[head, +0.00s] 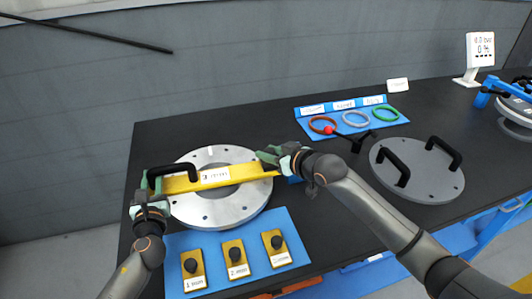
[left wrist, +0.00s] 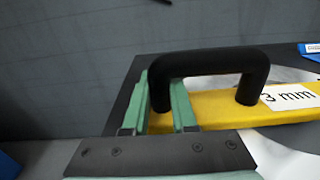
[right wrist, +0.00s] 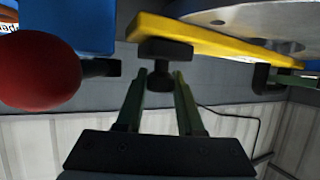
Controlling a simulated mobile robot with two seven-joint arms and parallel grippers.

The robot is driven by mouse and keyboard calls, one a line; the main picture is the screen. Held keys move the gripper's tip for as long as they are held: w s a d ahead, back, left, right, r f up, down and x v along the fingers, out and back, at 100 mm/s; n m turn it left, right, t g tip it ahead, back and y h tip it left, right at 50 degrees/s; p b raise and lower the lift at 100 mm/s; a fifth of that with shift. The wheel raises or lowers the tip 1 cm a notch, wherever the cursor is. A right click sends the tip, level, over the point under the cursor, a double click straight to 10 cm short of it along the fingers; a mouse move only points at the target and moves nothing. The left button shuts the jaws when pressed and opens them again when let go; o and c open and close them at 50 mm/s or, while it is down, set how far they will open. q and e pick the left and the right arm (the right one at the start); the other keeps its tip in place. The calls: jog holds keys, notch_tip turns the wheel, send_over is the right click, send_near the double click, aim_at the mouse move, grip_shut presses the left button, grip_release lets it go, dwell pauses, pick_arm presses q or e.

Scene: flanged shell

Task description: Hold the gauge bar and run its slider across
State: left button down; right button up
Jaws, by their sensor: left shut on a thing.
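The yellow gauge bar (head: 240,174), labelled 3 mm, spans the top of a round silver flange (head: 222,210). A black handle (left wrist: 210,62) stands on its left end. My left gripper (left wrist: 168,105) is shut on the left post of that handle; in the head view it is at the bar's left end. My right gripper (right wrist: 160,85) is at the bar's right end, its fingers apart on either side of a black slider knob (right wrist: 160,78). Gaps show between knob and fingers. In the head view the right gripper (head: 270,160) hides the knob.
A blue mat (head: 208,245) with several yellow knobbed blocks lies in front. A grey cover (head: 420,185) with two black handles lies right. A blue tray (head: 352,125) with coloured rings, and a red ball (head: 329,130) beside them, are behind. A display (head: 480,50) stands back right.

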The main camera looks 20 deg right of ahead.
jog(key=o, duration=0.5)
jog(key=shift+c, duration=0.2)
jog(key=shift+s, duration=0.1)
jog(key=v, duration=1.2)
pick_arm(q)
jog(key=c, duration=0.6)
grip_release()
jog(key=shift+c, duration=0.2)
jog(key=shift+s, duration=0.1)
